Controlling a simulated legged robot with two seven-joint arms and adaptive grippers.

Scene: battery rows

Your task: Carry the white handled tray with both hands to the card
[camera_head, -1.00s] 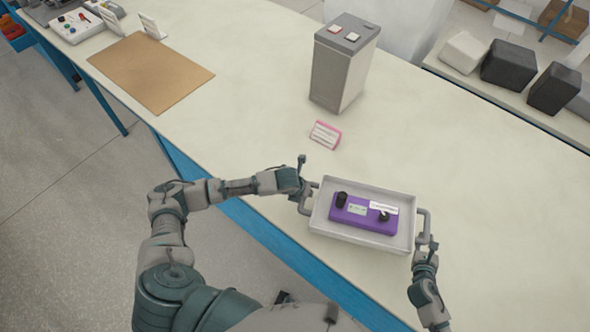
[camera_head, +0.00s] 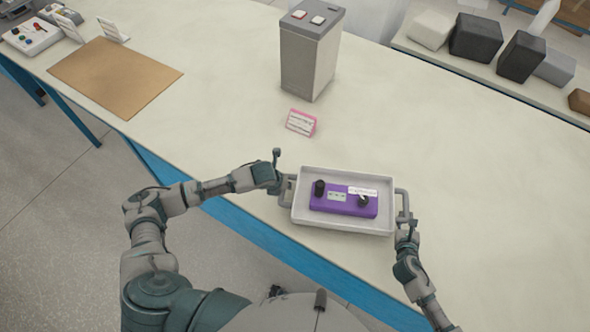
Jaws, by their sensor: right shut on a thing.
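The white handled tray (camera_head: 300,219) rests on or just above the near edge of the pale bench; I cannot tell which. A purple block (camera_head: 335,204) with black knobs and a white label lies in it. My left gripper (camera_head: 279,180) is at the tray's left handle (camera_head: 289,191), one finger pointing up; its grip is not clear. My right gripper (camera_head: 407,230) is shut on the right handle (camera_head: 403,202). A small pink-edged card (camera_head: 301,122) stands on the bench beyond the tray, slightly left.
A tall grey battery case (camera_head: 308,62) stands behind the pink card. A tan mat (camera_head: 115,75) lies at the left, with two small white cards (camera_head: 112,30) behind it. Grey and black blocks (camera_head: 476,38) sit on a shelf at back right. The bench right of the tray is clear.

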